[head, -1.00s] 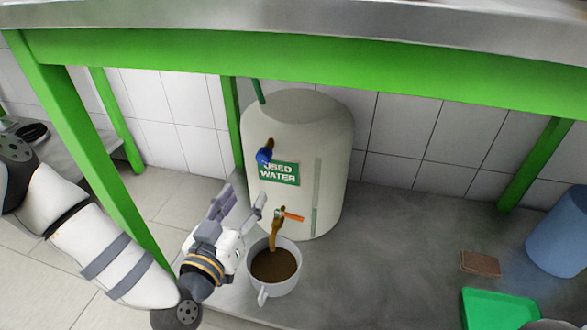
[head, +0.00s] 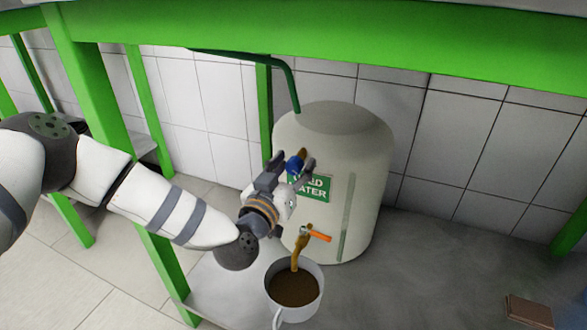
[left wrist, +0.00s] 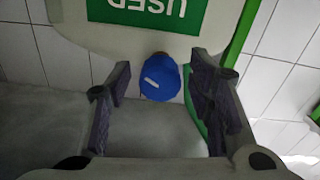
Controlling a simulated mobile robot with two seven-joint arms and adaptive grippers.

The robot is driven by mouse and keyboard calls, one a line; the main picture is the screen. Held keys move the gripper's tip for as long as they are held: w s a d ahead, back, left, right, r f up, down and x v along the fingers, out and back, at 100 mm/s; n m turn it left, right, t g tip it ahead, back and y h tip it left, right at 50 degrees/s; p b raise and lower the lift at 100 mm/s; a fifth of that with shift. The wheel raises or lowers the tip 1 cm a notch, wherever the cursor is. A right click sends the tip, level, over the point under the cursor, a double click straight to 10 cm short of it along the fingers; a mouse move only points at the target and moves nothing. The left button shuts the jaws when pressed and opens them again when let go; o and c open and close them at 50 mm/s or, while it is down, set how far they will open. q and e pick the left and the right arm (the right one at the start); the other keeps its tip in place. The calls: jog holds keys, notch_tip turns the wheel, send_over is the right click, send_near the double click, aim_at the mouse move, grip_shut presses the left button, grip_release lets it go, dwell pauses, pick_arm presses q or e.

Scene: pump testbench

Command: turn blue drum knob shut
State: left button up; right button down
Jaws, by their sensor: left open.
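My left gripper (head: 289,172) is open in front of the drum, at the knob's height. In the left wrist view the blue knob (left wrist: 160,78) shows between the two spread fingers, toward their tips, with a white mark on its face. The left gripper (left wrist: 163,92) holds nothing, and I cannot tell whether a finger touches the knob. My right gripper is not in view.
Brown liquid runs from the lower tap with an orange handle (head: 321,236) into a white cup (head: 295,305) on the grey shelf (head: 430,275). A green table leg (head: 105,110) stands behind my left arm. A brown block (head: 528,311) lies at the right.

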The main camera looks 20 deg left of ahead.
pick_arm(q)
grip_shut()
